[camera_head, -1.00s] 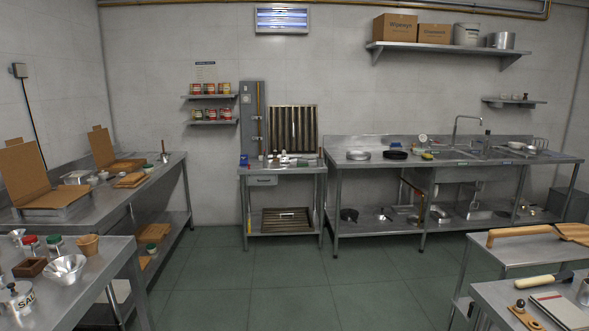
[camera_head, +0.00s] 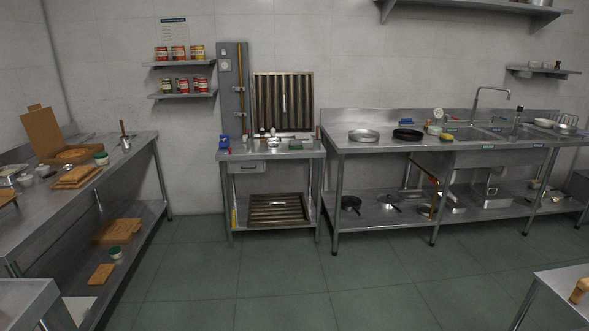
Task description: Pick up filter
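Two slatted metal panels that look like filters are in view, both at the small steel table straight ahead. One filter (camera_head: 283,102) stands upright at the back of the tabletop, against the wall. The other filter (camera_head: 277,209) lies on the table's lower shelf, tilted a little toward me. The small steel table (camera_head: 270,154) also bears several small bottles and items along its top. Neither of my grippers shows in the head view.
Open green floor (camera_head: 270,270) lies between me and the small table. A long steel counter (camera_head: 90,190) runs along the left, and a sink counter (camera_head: 440,146) stands to the right. Table corners show at the lower left (camera_head: 25,300) and lower right (camera_head: 560,295).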

